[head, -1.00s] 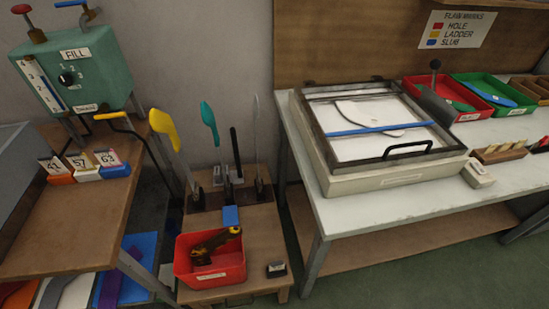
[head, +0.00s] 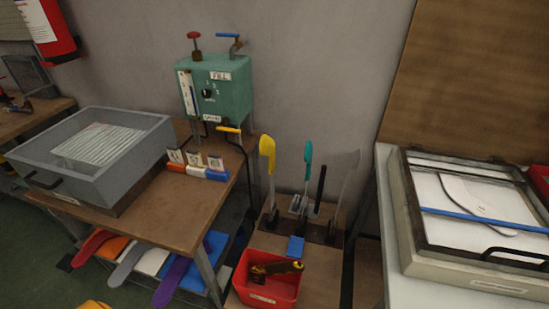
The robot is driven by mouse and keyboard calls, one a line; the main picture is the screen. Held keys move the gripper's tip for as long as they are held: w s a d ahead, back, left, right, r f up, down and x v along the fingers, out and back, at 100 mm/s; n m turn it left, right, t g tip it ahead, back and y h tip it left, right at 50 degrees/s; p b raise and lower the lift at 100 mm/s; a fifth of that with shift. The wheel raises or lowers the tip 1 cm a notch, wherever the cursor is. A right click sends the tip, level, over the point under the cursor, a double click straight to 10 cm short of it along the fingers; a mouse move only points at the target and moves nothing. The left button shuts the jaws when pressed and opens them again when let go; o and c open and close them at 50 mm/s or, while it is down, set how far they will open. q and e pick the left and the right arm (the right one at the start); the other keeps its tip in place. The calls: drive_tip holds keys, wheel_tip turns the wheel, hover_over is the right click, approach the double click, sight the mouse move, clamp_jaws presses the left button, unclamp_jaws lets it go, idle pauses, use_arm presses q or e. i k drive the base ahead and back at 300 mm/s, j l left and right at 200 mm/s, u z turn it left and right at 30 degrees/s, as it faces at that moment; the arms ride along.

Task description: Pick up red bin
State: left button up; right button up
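A red bin (head: 262,291) stands on a low wooden stand at the bottom centre of the head view. A dark tool with a yellow part (head: 276,269) lies in it and reaches over its right rim. A pale label is on the bin's front wall. Part of another red container (head: 541,182) shows at the right edge, on the white table; most of it is out of frame. Neither of my grippers is in view.
Upright yellow and teal tools and a blue block (head: 296,246) are behind the bin. A wooden table (head: 185,225) with a grey tray (head: 150,140) stands left. The white table (head: 385,190) with a framed box stands right.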

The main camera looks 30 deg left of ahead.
sight(280, 291)
drive_tip(key=u, duration=0.95)
